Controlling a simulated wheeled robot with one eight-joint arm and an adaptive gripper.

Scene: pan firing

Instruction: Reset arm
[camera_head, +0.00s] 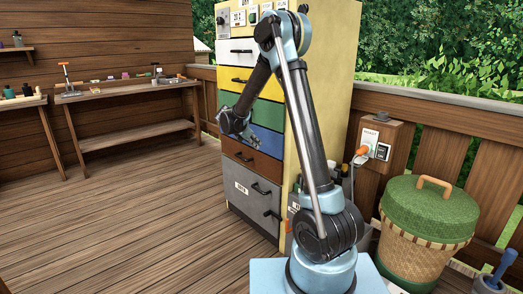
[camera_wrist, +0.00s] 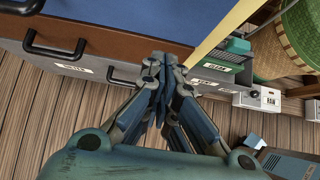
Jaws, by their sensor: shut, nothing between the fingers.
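My gripper (camera_wrist: 160,72) shows in the wrist view with its fingers together and nothing between them. In the head view my gripper (camera_head: 240,132) hangs at the end of my bent arm, in front of the drawer cabinet (camera_head: 342,75). It appears level with the green and blue drawers; whether it touches the cabinet front cannot be told. The drawers, white, yellow, green, blue, brown and grey from the top, appear shut in the head view. Black handles show on several of them.
A lidded green basket (camera_head: 428,215) and a wooden post with a socket box (camera_head: 376,150) stand right of my arm. A workbench (camera_head: 130,92) with small tools stands at the back left. The plank floor (camera_head: 120,225) at left is clear. Labelled boxes (camera_wrist: 225,67) sit beside the cabinet.

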